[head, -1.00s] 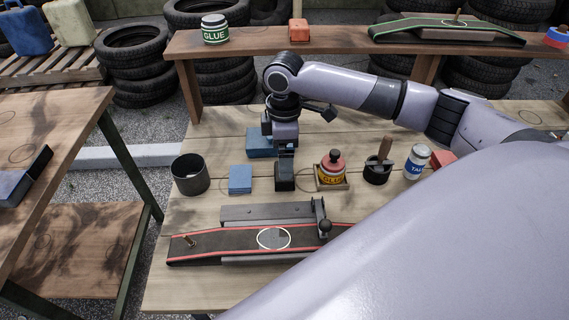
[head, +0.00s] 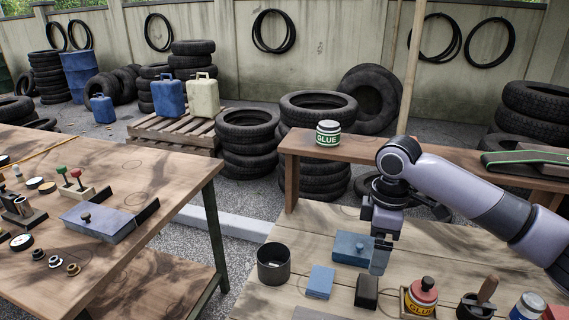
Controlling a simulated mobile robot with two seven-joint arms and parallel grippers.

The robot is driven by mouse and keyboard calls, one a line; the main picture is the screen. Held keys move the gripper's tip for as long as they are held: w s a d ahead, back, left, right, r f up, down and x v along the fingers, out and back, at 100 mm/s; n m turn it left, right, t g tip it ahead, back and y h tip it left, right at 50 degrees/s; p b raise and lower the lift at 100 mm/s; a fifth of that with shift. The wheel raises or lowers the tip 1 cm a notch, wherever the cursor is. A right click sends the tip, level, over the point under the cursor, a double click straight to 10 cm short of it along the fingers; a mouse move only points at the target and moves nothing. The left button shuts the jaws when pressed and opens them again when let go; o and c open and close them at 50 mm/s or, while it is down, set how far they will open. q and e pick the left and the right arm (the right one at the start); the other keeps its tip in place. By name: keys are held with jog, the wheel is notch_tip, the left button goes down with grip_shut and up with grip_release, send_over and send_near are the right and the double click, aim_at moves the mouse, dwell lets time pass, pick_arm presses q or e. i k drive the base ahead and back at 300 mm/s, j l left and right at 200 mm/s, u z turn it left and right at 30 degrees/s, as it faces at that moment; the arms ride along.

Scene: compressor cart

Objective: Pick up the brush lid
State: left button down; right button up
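No part is clearly marked as the brush lid. My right gripper (head: 379,263) points down between a blue box (head: 350,248) and a black block (head: 366,291), left of the glue jar. Its fingers overlap from this angle, so its opening is unclear. My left gripper is out of view.
A dark open can (head: 273,264) and a blue block (head: 320,282) are on the workbench (head: 310,238). A raised shelf (head: 375,149) behind bears a green glue jar (head: 328,132). The left table (head: 145,188) holds several small parts.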

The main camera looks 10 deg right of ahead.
aim_at(424, 291)
jog(key=k+j, duration=0.8)
jog(key=k, duration=0.05)
